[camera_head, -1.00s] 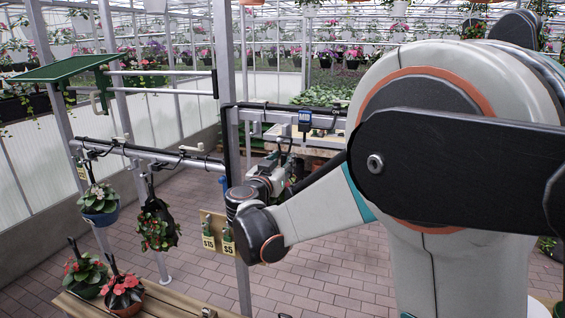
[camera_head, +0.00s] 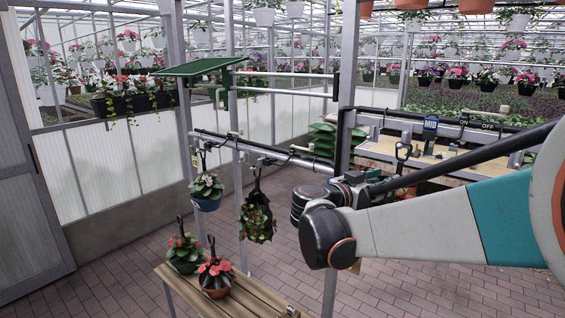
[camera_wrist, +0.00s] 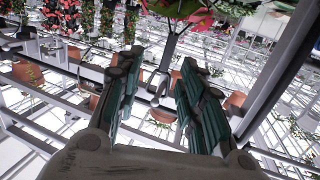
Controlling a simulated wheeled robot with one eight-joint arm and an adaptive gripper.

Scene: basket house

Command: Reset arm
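My arm reaches in from the right of the head view, bending at a dark wrist joint near the centre. The wrist view looks toward the roof beams and hanging pots, and tilts. In the head view the fingers are mostly hidden behind the wrist and the rail, so their place there is hard to tell.
Hanging pots, one blue (camera_head: 206,190) and one dark (camera_head: 257,220), hang from a rail (camera_head: 258,150) left of my arm. Two potted plants stand on a wooden bench (camera_head: 225,290). Brick floor (camera_head: 110,270) is clear at lower left.

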